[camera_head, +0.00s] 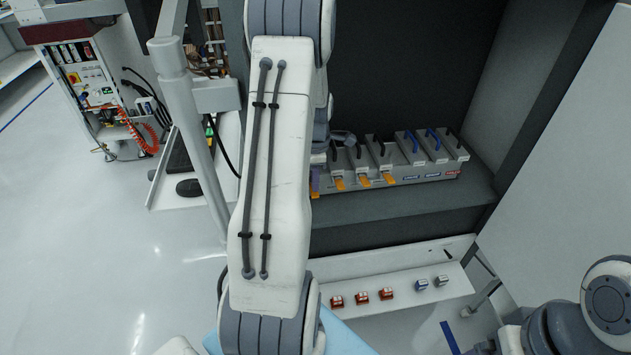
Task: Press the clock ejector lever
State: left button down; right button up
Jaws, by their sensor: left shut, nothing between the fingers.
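A row of grey modules (409,165) stands on a dark shelf inside the cabinet. I cannot tell which lever is the clock one; labels are too small to read. My left arm crosses the middle of the view and hides the row's left end. My left gripper (343,137) is partly hidden behind the arm, shut and empty, just above the left modules. My right gripper is out of view; only part of that arm shows.
A cart (92,85) with cables stands at the far left. The floor at left is clear.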

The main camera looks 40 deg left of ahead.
pick_arm(q)
jog(key=r+p, duration=0.2)
jog(key=r, duration=0.1)
jog(key=r+p, duration=0.1)
jog(key=shift+s+d+r+p, duration=0.2)
jog(key=shift+d+p, duration=0.1)
jog(key=shift+p, duration=0.1)
notch_tip(320, 180, up, 9)
jog(key=s+d+b, duration=0.1)
jog(key=shift+s+d+r, duration=0.15)
jog(key=shift+s+d, duration=0.05)
jog(key=shift+d, duration=0.2)
